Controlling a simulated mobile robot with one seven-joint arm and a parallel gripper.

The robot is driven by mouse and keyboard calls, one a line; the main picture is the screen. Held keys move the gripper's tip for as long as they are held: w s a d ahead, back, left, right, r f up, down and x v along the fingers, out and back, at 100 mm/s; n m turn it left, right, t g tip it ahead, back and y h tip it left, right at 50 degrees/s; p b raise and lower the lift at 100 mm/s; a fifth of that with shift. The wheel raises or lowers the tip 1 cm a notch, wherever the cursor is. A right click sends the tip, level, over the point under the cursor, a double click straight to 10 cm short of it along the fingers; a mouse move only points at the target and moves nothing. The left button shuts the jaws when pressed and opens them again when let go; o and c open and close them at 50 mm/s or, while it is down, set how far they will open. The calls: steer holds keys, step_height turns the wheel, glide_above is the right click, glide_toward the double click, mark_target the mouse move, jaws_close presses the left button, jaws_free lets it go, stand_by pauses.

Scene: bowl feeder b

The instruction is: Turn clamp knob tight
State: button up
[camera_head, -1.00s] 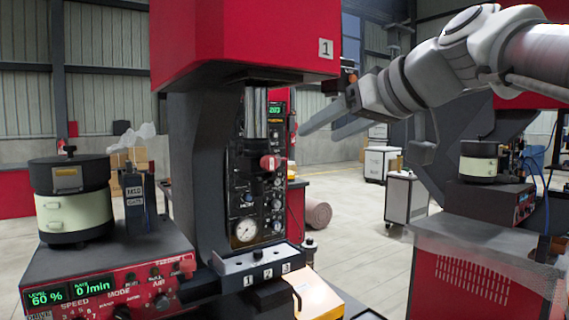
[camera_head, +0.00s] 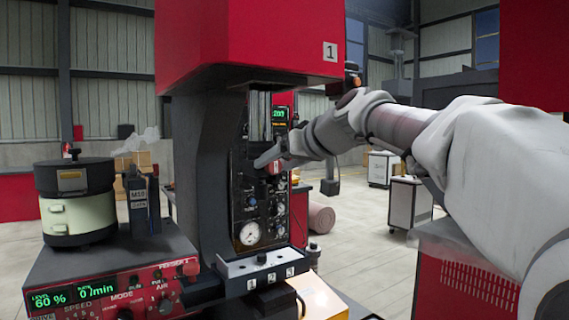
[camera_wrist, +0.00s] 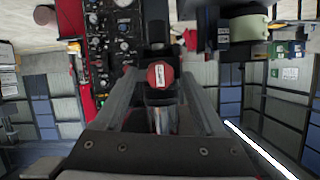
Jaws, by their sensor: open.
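The clamp knob (camera_head: 275,168) is a small red knob with a pale label, on the dark column of the red press. In the head view my gripper (camera_head: 262,159) partly covers it. In the wrist view the red knob (camera_wrist: 161,73) sits between the ends of my two open fingers, with a gap on each side. My gripper (camera_wrist: 160,82) is open and holds nothing. I cannot tell how deep the fingers reach past the knob.
A pressure gauge (camera_head: 250,234) and small dials are on the panel below. The red press head (camera_head: 250,45) hangs above my arm. A bowl feeder (camera_head: 75,205) stands at the left, and a numbered block (camera_head: 262,265) juts out below.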

steer(key=shift+c, duration=0.2)
jaws_close()
steer(key=shift+w, duration=0.1)
stand_by(0.4)
steer(key=m+y, duration=0.1)
steer(key=m+g+y+b, duration=0.1)
steer(key=m, duration=0.1)
steer(key=shift+w+d+f+m, duration=0.1)
steer(key=shift+d+f+m, duration=0.1)
steer(key=shift+m, duration=0.1)
steer(key=m+y+b, duration=0.1)
steer(key=m+y, duration=0.1)
steer(key=m, duration=0.1)
steer(key=shift+f+g, duration=0.1)
steer(key=shift+g, duration=0.3)
steer(key=m+y+b, duration=0.1)
steer(key=m+y, duration=0.1)
steer(key=m, duration=0.1)
steer(key=shift+d+f+m, duration=0.1)
steer(key=shift+f+m, duration=0.05)
steer(key=shift+m, duration=0.25)
steer(key=shift+m+t+y+b, duration=0.5)
steer(key=shift+m+b, duration=0.4)
steer(key=shift+m, duration=0.6)
